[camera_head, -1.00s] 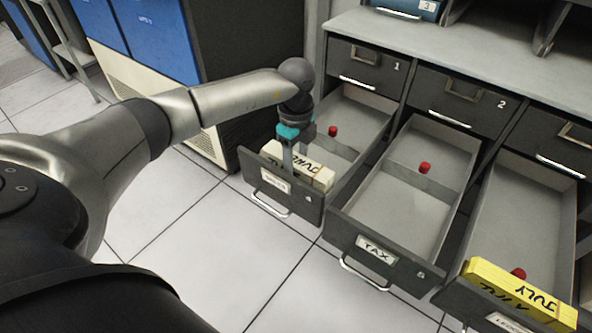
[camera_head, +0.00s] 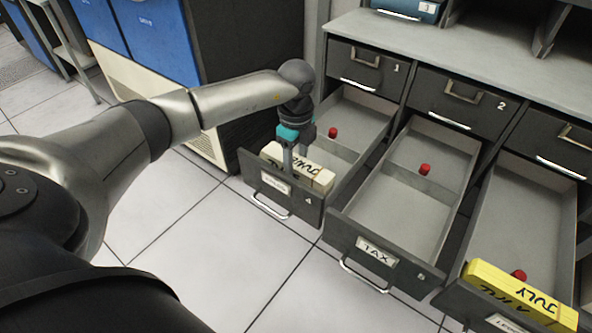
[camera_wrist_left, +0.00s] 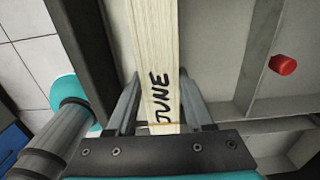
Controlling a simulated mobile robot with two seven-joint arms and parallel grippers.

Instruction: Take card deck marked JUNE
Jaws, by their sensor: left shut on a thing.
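The JUNE card deck (camera_wrist_left: 157,60) is a pale block with black lettering, lying between my left fingers in the left wrist view. In the head view the pale deck (camera_head: 322,181) stands at the front of the open drawer marked 4, just behind its front panel. My left gripper (camera_head: 290,168) reaches down into that drawer from above and is shut on the deck. In the left wrist view the left fingers (camera_wrist_left: 163,112) lie along both sides of the deck. The far part of the deck is cut off there. My right gripper is not in view.
The drawer marked TAX (camera_head: 411,207) is open and empty apart from a red knob (camera_head: 424,168). The right drawer holds a yellow deck marked JULY (camera_head: 520,297). Drawer walls stand close around my left gripper. Blue-fronted cabinets (camera_head: 160,38) stand behind my left arm. Tiled floor is clear in front.

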